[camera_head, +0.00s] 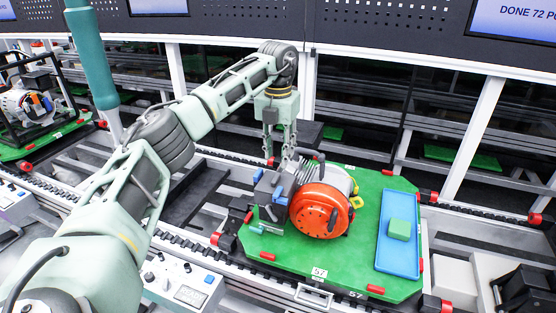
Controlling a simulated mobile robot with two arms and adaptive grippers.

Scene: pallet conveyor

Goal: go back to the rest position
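My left arm comes in from the left and reaches over the conveyor. My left gripper (279,160) points down at the back left edge of the green pallet (350,275). Its two fingers are apart and nothing shows between them. The fingertips are close to the grey parts behind the orange-faced motor (320,210), and I cannot tell whether they touch. The motor sits on the pallet with a grey block (270,190) at its left. A blue tray (398,258) holding a green block (400,229) lies on the pallet's right side. My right gripper is out of view.
A control box (180,285) stands at the front of the conveyor. Another green pallet with a machine (30,105) is at the far left. A teal cylindrical tool (91,60) hangs at upper left. A black object (525,290) is at the lower right. Shelves stand behind.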

